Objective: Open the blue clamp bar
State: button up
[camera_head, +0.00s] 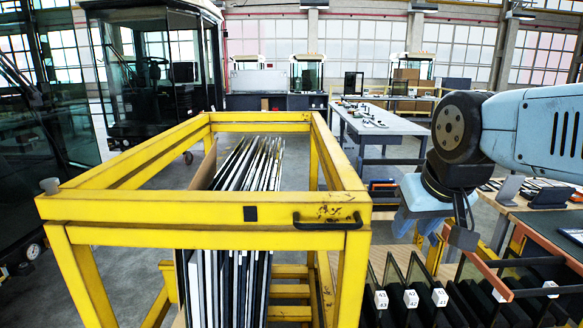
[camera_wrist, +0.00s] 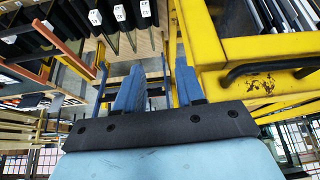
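My gripper (camera_head: 418,222) hangs fingers down just right of the yellow trolley frame, above the rack of panes. In the wrist view its two blue fingers (camera_wrist: 158,88) are apart with an empty gap between them. Thin blue bars (camera_wrist: 102,82) show beyond and beside the fingers; I cannot tell whether one of them is the blue clamp bar. No blue clamp bar can be clearly made out in the head view. The yellow trolley (camera_head: 140,235) holds several upright panes (camera_head: 235,180) and has a black handle (camera_head: 327,222) on its near top rail.
A rack of dark panes with white number tags (camera_head: 411,298) stands at the lower right, with an orange bar (camera_head: 482,268) across it. A workbench (camera_head: 553,228) lies right of it. A grey table (camera_head: 375,122) and a cab (camera_head: 150,75) stand behind. Floor shows between them.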

jog(key=shift+c, duration=1.4)
jog(key=shift+w+d+r, duration=0.1)
jog(key=shift+w+r, duration=0.05)
jog(key=shift+w, duration=0.1)
jog(key=shift+c, duration=0.9)
jog(key=w+d+r+m, duration=0.1)
jog(key=w+m, duration=0.1)
jog(key=w+d+r+m, duration=0.1)
jog(key=w+d+m, duration=0.1)
jog(key=w, duration=0.1)
jog(key=w+d+r+m, duration=0.2)
jog(key=w, duration=0.1)
jog(key=shift+w+d+t+y, duration=0.2)
jog(key=shift+w+t+y, duration=0.05)
jog(key=shift+t+y, duration=0.15)
grip_shut()
jog(key=w+d+r+m+t, duration=0.1)
jog(key=w+d+r+m, duration=0.1)
jog(key=w+d+m, duration=0.35)
jog(key=w+d+r+m+t+h, duration=0.1)
jog(key=w+d+m, duration=0.2)
jog(key=d, duration=0.6)
jog(key=w+d+r+m, duration=0.2)
jog(key=w+d+m, duration=0.2)
jog(key=d, duration=0.3)
jog(key=w+r+x, duration=0.1)
jog(key=x, duration=1.2)
jog(key=shift+w, duration=0.5)
